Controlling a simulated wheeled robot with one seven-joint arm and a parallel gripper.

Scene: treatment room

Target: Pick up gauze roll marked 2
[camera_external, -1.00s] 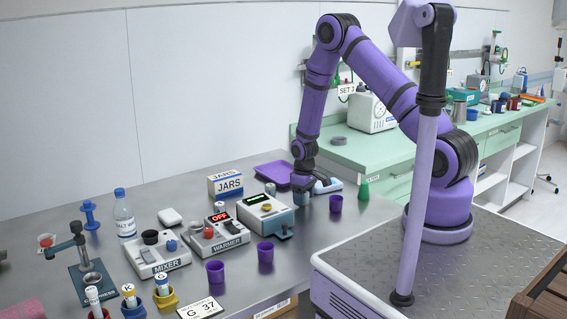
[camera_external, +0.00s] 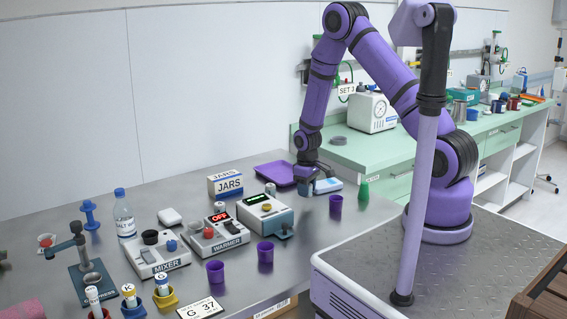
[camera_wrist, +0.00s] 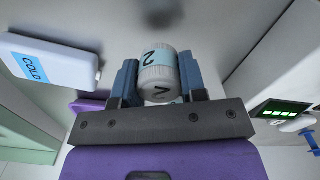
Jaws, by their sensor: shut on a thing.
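The gauze roll marked 2 (camera_wrist: 158,72) is white with a pale blue band and a black 2. In the wrist view it sits between the two blue fingers of my gripper (camera_wrist: 157,82), which are shut on it. In the external view my gripper (camera_external: 306,186) hangs over the metal table beside the purple tray; the roll is mostly hidden there by the gripper. I cannot tell exactly how high the roll is above the table.
A purple tray (camera_external: 270,174) lies behind my gripper, and a white COLD pack (camera_external: 327,186) lies close to its right. A device with a green display (camera_external: 264,218) stands to the left.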

